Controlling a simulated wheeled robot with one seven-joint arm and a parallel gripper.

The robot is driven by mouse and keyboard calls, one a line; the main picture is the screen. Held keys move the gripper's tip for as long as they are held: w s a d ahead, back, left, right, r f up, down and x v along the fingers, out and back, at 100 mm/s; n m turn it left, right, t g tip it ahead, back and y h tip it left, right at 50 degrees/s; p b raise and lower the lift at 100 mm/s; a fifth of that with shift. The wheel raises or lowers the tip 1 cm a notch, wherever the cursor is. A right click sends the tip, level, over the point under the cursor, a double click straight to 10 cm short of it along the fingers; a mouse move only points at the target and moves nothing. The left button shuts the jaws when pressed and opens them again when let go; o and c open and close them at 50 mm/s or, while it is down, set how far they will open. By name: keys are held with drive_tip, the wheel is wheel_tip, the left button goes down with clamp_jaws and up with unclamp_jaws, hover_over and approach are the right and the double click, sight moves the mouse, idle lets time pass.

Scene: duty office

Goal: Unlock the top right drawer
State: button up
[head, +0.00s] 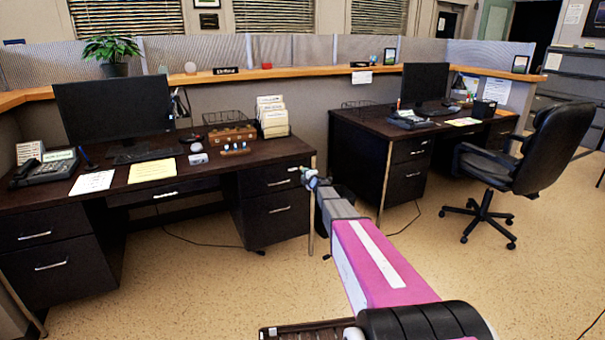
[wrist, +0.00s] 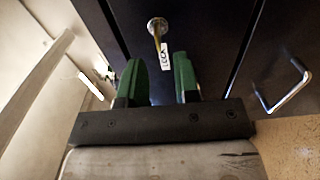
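The top right drawer (head: 262,180) is on the dark left desk, with a metal pull on its front. My gripper (head: 308,178) is in front of the desk's right end, close to that drawer. In the wrist view a round metal lock (wrist: 157,25) sits in a dark front, with a thin yellowish key (wrist: 157,40) in it. A white tag (wrist: 166,56) with dark lettering hangs from the key. My gripper's green fingers (wrist: 159,68) are open and apart, just short of the lock. The tag hangs near the gap between the fingertips; contact is not visible.
A metal handle (wrist: 286,90) is on the dark front at right in the wrist view. The lower drawer (head: 275,213) is below. The desktop (head: 205,172) holds a monitor, papers and a wooden box. A second desk (head: 360,125) and office chair (head: 535,150) stand to the right.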

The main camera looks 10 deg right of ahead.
drive_tip(key=v, duration=0.6)
drive_tip(key=shift+s, duration=0.3)
drive_tip(key=s+d+f+m+g+h, duration=0.2)
drive_tip(key=s+f+m+g+h, duration=0.15)
drive_tip(key=s+m, duration=0.5)
drive_tip(key=s+d+f+m+g+h, duration=0.2)
drive_tip(key=s+m+g+h, duration=0.3)
drive_tip(key=s, duration=0.7)
drive_tip(key=s+a+f+m+g+y, duration=0.1)
drive_tip(key=s+a+m+g, duration=0.1)
drive_tip(key=s, duration=0.6)
drive_tip(key=s+a+m+g+y, duration=0.1)
drive_tip(key=s+a+m+g, duration=0.1)
drive_tip(key=s, duration=0.7)
drive_tip(key=s+a+f+m+g+y, duration=0.1)
drive_tip(key=s+m+g, duration=0.3)
drive_tip(key=s, duration=0.5)
drive_tip(key=shift+s+a+f+g, duration=0.2)
drive_tip(key=shift+a+f+g, duration=0.15)
drive_tip(key=shift+a, duration=0.2)
